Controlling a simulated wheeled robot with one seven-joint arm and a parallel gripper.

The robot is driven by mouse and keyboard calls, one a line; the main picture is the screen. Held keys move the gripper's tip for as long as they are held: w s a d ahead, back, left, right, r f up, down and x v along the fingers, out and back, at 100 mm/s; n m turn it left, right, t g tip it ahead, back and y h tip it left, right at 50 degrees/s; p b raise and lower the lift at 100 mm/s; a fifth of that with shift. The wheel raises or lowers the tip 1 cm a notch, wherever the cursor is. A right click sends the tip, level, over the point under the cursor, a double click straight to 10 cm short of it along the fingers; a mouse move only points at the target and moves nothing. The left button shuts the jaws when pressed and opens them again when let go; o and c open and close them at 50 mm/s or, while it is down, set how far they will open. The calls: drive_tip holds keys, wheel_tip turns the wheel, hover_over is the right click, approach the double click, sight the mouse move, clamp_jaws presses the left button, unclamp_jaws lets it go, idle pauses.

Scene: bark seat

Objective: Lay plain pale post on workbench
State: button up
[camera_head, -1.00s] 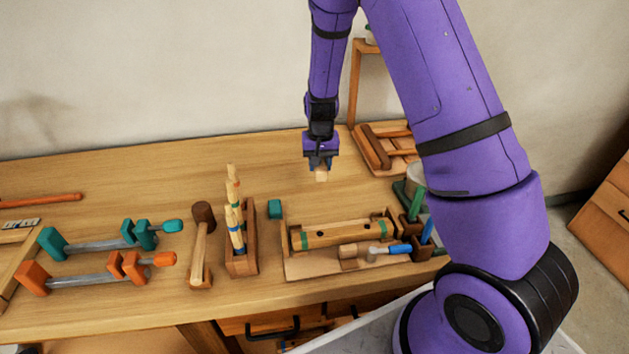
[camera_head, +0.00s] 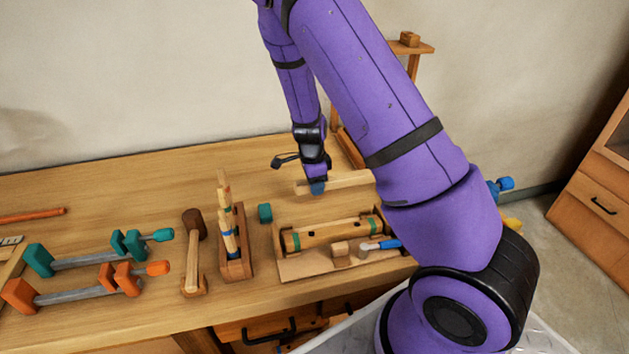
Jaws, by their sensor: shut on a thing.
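A plain pale post (camera_head: 345,181) lies lengthwise, left to right, at or just above the workbench (camera_head: 120,198), behind the banded wooden piece. I cannot tell whether it touches the bench top. My gripper (camera_head: 317,187) points down and is shut on the post near its left end. The post's right end is hidden behind my arm.
A banded wooden piece (camera_head: 330,235) lies on a thin board (camera_head: 295,268) in front of the post. A teal block (camera_head: 265,213), a box of upright sticks (camera_head: 237,268), a mallet (camera_head: 192,250) and orange and teal clamps (camera_head: 125,278) stand left.

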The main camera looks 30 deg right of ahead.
sight(316, 204)
drive_tip(key=shift+f, duration=2.6)
drive_tip(key=shift+f, duration=0.25)
drive_tip(key=o, duration=1.4)
drive_tip(key=shift+o, duration=0.2)
drive_tip(key=shift+r, duration=3.45)
drive_tip(key=shift+a+r, duration=0.1)
